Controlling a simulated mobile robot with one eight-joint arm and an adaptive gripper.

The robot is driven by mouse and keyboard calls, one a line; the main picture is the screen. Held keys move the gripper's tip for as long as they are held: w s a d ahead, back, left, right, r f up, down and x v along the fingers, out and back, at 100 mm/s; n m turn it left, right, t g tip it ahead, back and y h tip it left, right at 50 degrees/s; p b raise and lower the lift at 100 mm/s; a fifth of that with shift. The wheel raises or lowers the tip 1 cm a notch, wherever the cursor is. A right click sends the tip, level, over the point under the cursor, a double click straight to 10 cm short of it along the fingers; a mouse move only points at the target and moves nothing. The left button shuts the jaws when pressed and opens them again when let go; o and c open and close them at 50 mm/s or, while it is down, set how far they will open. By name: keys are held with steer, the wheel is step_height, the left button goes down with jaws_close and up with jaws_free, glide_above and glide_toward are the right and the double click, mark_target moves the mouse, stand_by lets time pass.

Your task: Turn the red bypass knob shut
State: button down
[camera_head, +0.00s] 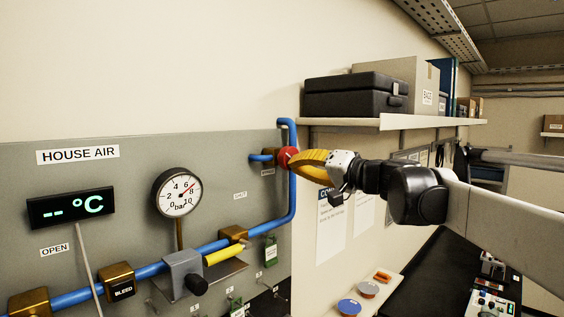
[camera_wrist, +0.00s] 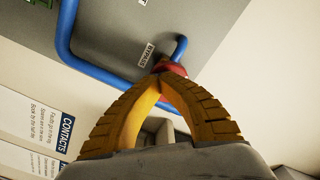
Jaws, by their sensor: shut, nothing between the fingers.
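The red bypass knob (camera_head: 288,158) sits on the blue pipe at the right edge of the grey HOUSE AIR panel. It also shows in the wrist view (camera_wrist: 171,69), just beyond my fingertips and partly hidden by them. My gripper (camera_head: 297,160) has yellow ribbed fingers and comes in from the right. Its fingertips (camera_wrist: 161,80) meet at the knob, shut with nothing between them. They look to be at or touching the knob's face; I cannot tell whether they press on it. A BYPASS label (camera_wrist: 147,55) is on the panel beside the knob.
A round gauge (camera_head: 179,192) and a display (camera_head: 71,208) are on the panel to the left. A yellow lever (camera_head: 222,255) sits on the lower pipe.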

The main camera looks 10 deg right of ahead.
steer(key=n, duration=0.4)
steer(key=shift+w+d, duration=0.15)
steer(key=shift+d, duration=0.05)
steer(key=shift+r, duration=0.1)
steer(key=n, duration=0.5)
steer(key=shift+w+d+r, duration=0.1)
steer(key=shift+d+r, duration=0.05)
steer(key=n, duration=0.5)
steer(key=shift+w+d+r+p, duration=0.1)
steer(key=shift+r+p, duration=0.15)
steer(key=shift+p, duration=0.1)
